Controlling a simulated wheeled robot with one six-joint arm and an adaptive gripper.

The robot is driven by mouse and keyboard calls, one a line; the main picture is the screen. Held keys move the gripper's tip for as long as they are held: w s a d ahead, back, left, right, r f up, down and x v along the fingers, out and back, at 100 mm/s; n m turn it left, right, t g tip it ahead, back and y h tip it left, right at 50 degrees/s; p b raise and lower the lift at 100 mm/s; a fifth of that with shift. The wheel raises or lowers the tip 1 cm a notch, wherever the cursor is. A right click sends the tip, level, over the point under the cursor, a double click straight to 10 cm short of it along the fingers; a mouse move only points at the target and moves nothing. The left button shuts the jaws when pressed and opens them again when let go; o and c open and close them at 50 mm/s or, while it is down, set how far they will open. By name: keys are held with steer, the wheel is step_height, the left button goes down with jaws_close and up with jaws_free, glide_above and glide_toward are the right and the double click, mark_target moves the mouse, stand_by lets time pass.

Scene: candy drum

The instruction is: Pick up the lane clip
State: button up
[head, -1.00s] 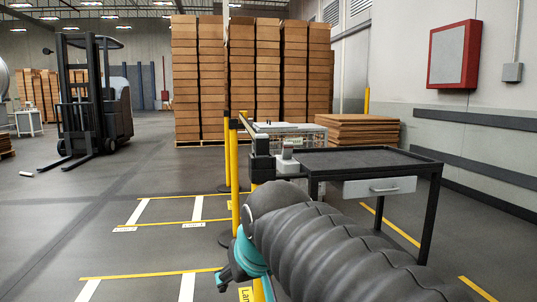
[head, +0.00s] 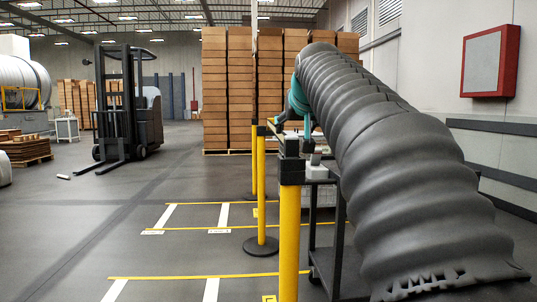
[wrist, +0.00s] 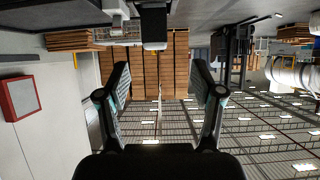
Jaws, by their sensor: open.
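I cannot surely single out the lane clip. A small grey-and-white piece (head: 312,166) sits at the near corner of the dark cart, just right of the black head (head: 290,165) of a yellow post, and may be it. In the wrist view, which is upside down, a pale piece (wrist: 116,8) shows at the top edge beside a black post head (wrist: 153,22). My gripper (wrist: 161,78) is open and empty, its two fingers well apart. In the head view my arm reaches forward above the cart, and the fingers are small and partly hidden near the post.
The cart (head: 326,240) is mostly hidden behind my arm. Another yellow post (head: 261,190) stands beyond the near one. Stacked cartons (head: 228,90) stand behind, a forklift (head: 128,110) to the left, and a red wall box (head: 490,61) to the right.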

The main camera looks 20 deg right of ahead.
mark_target(293, 141)
steer(key=x, duration=0.5)
steer(key=shift+w+d+f, duration=0.1)
steer(key=shift+w+f, duration=0.05)
steer(key=shift+w, duration=0.15)
steer(key=shift+s+d+f+x, duration=0.1)
steer(key=shift+x, duration=0.8)
steer(key=shift+s+d+f+x, duration=0.1)
steer(key=shift+x, duration=0.75)
steer(key=shift+s+d+f+x, duration=0.1)
steer(key=shift+x, duration=0.8)
steer(key=shift+r, duration=0.1)
jaws_close()
